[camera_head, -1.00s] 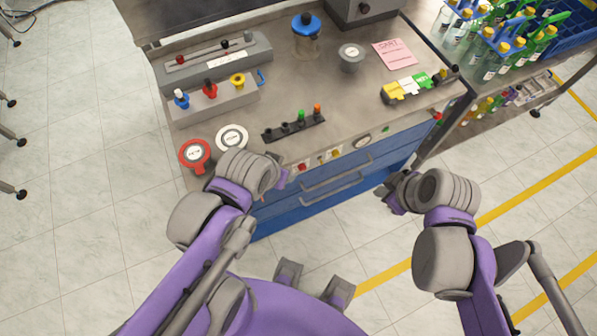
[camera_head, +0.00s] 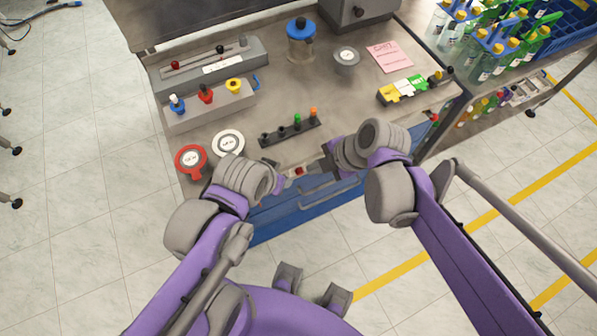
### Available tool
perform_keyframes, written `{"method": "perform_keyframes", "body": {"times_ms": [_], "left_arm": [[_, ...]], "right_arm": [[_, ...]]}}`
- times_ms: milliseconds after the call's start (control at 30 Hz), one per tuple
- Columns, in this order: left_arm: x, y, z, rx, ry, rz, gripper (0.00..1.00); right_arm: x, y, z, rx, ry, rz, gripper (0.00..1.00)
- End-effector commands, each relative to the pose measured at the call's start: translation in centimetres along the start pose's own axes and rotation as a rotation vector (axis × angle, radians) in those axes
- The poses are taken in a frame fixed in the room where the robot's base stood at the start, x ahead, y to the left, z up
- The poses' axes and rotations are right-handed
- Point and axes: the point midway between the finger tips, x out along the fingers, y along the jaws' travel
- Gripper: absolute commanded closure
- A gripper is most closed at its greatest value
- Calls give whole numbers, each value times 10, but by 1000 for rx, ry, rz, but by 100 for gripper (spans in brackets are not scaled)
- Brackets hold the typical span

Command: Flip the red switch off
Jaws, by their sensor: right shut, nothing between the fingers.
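A small red switch (camera_head: 298,171) sits on the front edge panel of the workbench (camera_head: 180,140). Whether it is on or off is too small to tell. My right gripper (camera_head: 316,167) is shut and empty, with its fingertips just right of the switch; I cannot tell if they touch it. My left gripper (camera_head: 278,182) is at the front edge, just left of the switch, mostly hidden behind its own wrist.
Red (camera_head: 190,158) and white (camera_head: 228,143) round discs lie at the bench's left front. A black strip with colored pegs (camera_head: 290,133) stands behind the switch. Yellow, white and green blocks (camera_head: 402,88) are at the right. Blue drawers (camera_head: 285,216) are below.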

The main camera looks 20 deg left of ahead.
Motion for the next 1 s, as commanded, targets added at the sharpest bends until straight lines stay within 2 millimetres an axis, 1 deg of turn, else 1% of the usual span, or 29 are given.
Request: {"method": "perform_keyframes", "body": {"times_ms": [167, 300, 500, 600, 700, 800, 1000], "left_arm": [[4, 0, 4, 0, -3, 0, 50], [8, 0, 7, 0, -5, 0, 50], [12, 0, 10, 0, -8, 0, 50], [12, 0, 11, 0, -8, 0, 50], [13, 0, 11, 0, -8, 0, 50], [13, 0, 12, 0, -8, 0, 50], [13, 0, 12, 0, -8, 0, 50]], "right_arm": [[28, 0, 0, -1, 1, -1, 100], [59, 0, 0, 0, 1, 0, 100], [100, -1, 0, -1, 0, -1, 100], [116, 0, 0, 0, 0, 0, 100], [126, 0, 0, 1, -1, 1, 100], [132, 0, 0, 1, -1, 1, 100], [135, 0, 0, 1, -1, 1, 100]]}}
